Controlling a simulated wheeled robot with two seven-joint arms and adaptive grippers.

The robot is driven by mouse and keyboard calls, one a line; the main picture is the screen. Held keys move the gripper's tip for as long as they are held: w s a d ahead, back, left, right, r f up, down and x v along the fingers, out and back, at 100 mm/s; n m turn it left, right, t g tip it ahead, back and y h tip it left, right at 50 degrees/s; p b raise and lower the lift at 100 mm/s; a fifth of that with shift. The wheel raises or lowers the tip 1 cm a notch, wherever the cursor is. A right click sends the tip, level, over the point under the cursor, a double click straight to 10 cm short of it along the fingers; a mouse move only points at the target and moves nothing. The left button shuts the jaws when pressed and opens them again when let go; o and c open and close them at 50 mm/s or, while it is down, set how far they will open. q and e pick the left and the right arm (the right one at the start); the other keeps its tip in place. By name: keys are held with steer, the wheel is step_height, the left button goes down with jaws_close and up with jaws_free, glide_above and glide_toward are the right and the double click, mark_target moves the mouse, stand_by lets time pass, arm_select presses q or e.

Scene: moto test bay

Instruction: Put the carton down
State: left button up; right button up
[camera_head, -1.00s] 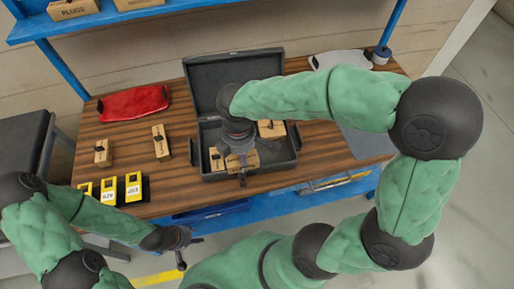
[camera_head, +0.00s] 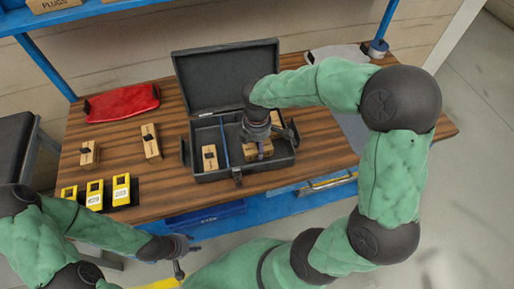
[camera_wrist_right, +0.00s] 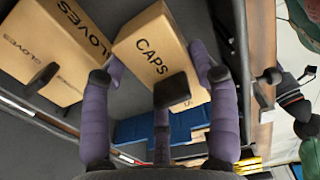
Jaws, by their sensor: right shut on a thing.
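My right gripper (camera_head: 259,143) is over the right compartment of the open dark toolbox (camera_head: 270,166) on the workbench. Its fingers are shut on a brown carton (camera_head: 255,153). In the right wrist view the held carton reads CAPS (camera_wrist_right: 150,45), between the purple fingers. A larger carton marked GLOVES (camera_wrist_right: 52,42) lies close beside it in that view. I cannot tell whether the held carton touches the toolbox floor. Another small carton (camera_head: 209,157) stands in the left compartment, past the blue divider (camera_head: 225,142). My left gripper (camera_head: 178,258) is low in front of the bench; its fingers are too small to read.
Two small cartons (camera_head: 150,142) (camera_head: 88,154) stand on the bench left of the toolbox. The raised toolbox lid (camera_head: 227,78) stands behind.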

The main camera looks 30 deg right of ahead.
steer(key=shift+f, duration=0.55)
steer(key=shift+f, duration=0.1)
steer(key=o, duration=1.1)
steer(key=shift+f, duration=0.1)
steer(key=shift+o, duration=0.2)
step_height(320, 180, up, 12)
steer(key=p, duration=0.4)
steer(key=shift+r+p, duration=0.2)
steer(key=shift+p, duration=0.1)
